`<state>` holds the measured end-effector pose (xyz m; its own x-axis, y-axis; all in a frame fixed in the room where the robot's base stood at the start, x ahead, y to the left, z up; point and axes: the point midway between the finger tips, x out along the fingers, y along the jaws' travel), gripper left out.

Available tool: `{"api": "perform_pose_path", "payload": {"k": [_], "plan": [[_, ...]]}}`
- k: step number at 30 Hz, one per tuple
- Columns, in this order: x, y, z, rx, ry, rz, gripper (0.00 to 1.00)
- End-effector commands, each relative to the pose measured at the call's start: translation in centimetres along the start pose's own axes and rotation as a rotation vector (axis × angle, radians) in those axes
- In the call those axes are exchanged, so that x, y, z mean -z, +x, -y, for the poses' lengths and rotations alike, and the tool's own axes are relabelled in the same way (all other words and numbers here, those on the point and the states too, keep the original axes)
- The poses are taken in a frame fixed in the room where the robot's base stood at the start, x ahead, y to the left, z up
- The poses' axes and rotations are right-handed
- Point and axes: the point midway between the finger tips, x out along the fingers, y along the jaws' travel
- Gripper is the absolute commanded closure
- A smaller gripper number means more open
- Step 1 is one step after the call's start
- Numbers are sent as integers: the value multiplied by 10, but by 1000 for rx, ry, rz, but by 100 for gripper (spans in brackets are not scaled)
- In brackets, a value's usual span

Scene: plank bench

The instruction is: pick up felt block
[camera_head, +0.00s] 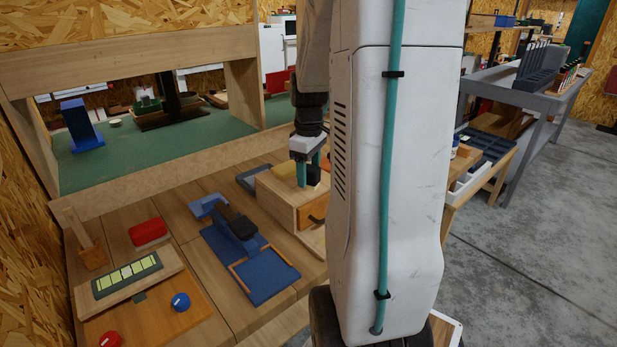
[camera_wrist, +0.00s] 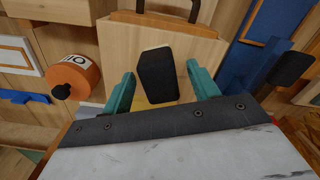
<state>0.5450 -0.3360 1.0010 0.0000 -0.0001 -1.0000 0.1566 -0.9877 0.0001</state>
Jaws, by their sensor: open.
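A dark block with a pale yellowish side, which looks like the felt block (camera_wrist: 157,75), is between my gripper's two teal fingers in the wrist view. In the head view the dark block (camera_head: 313,174) shows on top of a wooden box (camera_head: 283,203), partly behind a finger. My gripper (camera_head: 309,175) points down over the box top, with one finger on each side of the block. In the wrist view my gripper (camera_wrist: 161,86) is open, with gaps between the fingers and the block.
A blue stand with a dark pad (camera_head: 240,224) lies left of the box. An orange round container (camera_wrist: 73,76) stands near it in the wrist view. A red case (camera_head: 148,231), a panel with yellow squares (camera_head: 127,274) and a blue knob (camera_head: 180,302) are farther left.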

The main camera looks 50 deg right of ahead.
Motion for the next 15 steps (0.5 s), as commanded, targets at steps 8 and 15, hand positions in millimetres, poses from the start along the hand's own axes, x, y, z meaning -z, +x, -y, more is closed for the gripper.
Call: {"api": "perform_pose_path", "payload": {"k": [8,15], "plan": [[0,1,0,0,1,0,57],[0,1,0,0,1,0,92]]}}
